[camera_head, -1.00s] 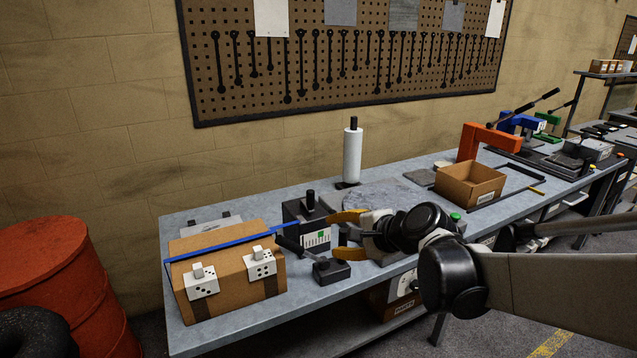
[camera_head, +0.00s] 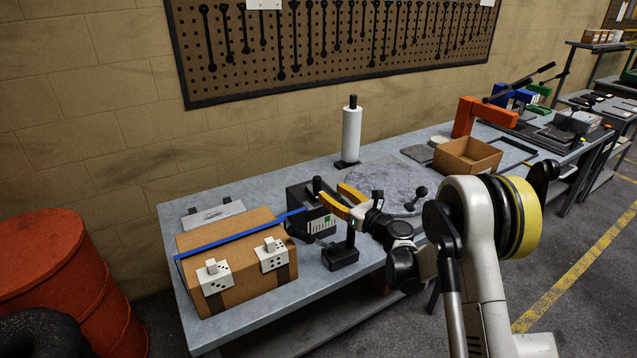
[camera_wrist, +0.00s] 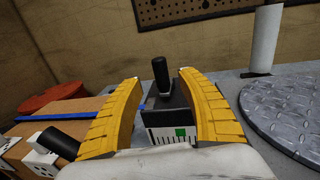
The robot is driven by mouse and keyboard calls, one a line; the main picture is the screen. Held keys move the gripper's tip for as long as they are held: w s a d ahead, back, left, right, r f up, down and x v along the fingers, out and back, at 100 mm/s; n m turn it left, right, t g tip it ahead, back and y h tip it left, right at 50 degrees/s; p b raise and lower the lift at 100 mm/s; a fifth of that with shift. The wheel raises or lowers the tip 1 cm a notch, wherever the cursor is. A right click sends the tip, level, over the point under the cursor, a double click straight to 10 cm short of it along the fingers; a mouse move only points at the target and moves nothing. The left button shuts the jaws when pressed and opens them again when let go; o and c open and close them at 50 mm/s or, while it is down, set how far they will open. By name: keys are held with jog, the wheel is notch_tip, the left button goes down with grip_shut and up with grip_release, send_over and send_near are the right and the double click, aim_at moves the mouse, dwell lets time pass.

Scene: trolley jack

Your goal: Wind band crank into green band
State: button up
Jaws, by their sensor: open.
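The band crank's dark box (camera_head: 303,204) stands on the bench behind the carton's right end, with an upright black handle (camera_head: 317,187) on top. Its white scale face (camera_head: 321,226) has black ticks and a green band, clearer in the wrist view (camera_wrist: 181,132); I cannot make out a pointer. The blue band (camera_head: 240,234) runs from the box across the carton (camera_head: 240,260). My gripper (camera_head: 334,193) has yellow fingers spread open at the box's right side. In the wrist view the handle (camera_wrist: 162,76) appears between the open fingers, seemingly beyond them, not gripped.
A small black block with a lever (camera_head: 341,256) stands in front of the crank box. White dotted blocks (camera_head: 215,277) hang on the carton. A round metal plate (camera_head: 390,182) and a paper roll (camera_head: 351,136) stand behind to the right. A red drum (camera_head: 70,280) is at left.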

aim_at(320, 184)
jog(key=b+x, duration=0.1)
jog(key=x, duration=0.6)
jog(key=shift+w+a, duration=0.2)
jog(key=shift+w, duration=0.1)
grip_shut()
